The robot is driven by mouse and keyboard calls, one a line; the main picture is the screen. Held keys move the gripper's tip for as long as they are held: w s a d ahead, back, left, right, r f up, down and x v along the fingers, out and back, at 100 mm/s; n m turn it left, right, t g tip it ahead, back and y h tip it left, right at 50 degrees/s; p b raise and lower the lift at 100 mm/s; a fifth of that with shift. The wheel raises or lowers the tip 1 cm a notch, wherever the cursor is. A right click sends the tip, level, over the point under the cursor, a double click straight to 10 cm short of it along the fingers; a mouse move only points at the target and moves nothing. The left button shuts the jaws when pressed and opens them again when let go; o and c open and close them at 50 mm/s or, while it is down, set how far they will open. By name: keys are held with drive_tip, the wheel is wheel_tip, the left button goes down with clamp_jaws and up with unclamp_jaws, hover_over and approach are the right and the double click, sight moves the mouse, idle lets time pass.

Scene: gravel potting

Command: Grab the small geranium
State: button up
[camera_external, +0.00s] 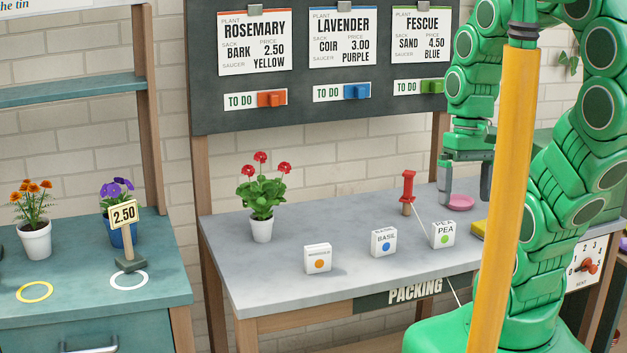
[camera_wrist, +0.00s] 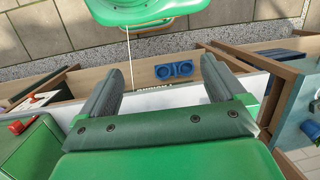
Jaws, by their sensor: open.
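The geranium (camera_external: 262,190) has red flower heads and green leaves in a small white pot. It stands upright on the left part of the grey packing table (camera_external: 285,291) in the external view. My gripper (camera_external: 466,198) hangs over the right part of that table, well to the right of the geranium. The fingers are apart with nothing between them. The wrist view shows my gripper (camera_wrist: 160,78) open and empty too. I cannot make out the geranium in the wrist view.
Three small white boxes, with orange (camera_external: 318,259), blue (camera_external: 384,240) and green (camera_external: 443,234) dots, line the table front. A red-handled tool (camera_external: 408,188) and a pink saucer (camera_external: 460,202) are near my gripper. Marigolds (camera_external: 35,225) and a purple-flowered plant (camera_external: 119,215) stand on the left bench.

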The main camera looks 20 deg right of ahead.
drive_tip(key=w+a+r+m+y, duration=0.2)
drive_tip(key=w+a+y, duration=0.4)
drive_tip(key=a, duration=0.7)
drive_tip(key=w+a+r+m+y, duration=0.15)
drive_tip(key=w+a+y, duration=0.4)
drive_tip(key=a, duration=0.65)
drive_tip(key=m+t, duration=1.1)
drive_tip(key=m, duration=0.8)
hover_over(258, 218)
drive_tip(key=s+d, duration=0.1)
drive_tip(key=s, duration=0.5)
wheel_tip(258, 218, down, 12)
drive_tip(key=w+d+f+m+h, duration=0.1)
drive_tip(key=f, duration=0.3)
drive_tip(key=w+d+f+m+h, duration=0.1)
drive_tip(key=f+m, duration=0.1)
drive_tip(key=f, duration=0.2)
drive_tip(key=w+d+f+m+h, duration=0.1)
drive_tip(key=f, duration=0.3)
drive_tip(key=shift+d+m, duration=0.35)
drive_tip(key=shift+d, duration=0.05)
drive_tip(key=shift+x, duration=1.2)
drive_tip(key=shift+w+a+f, duration=0.45)
drive_tip(key=shift+w, duration=0.25)
drive_tip(key=shift+w+a+f, duration=0.4)
drive_tip(key=shift+w+f, duration=0.05)
drive_tip(key=shift+w, duration=0.25)
drive_tip(key=shift+x, duration=0.85)
drive_tip(key=shift+c, duration=0.2)
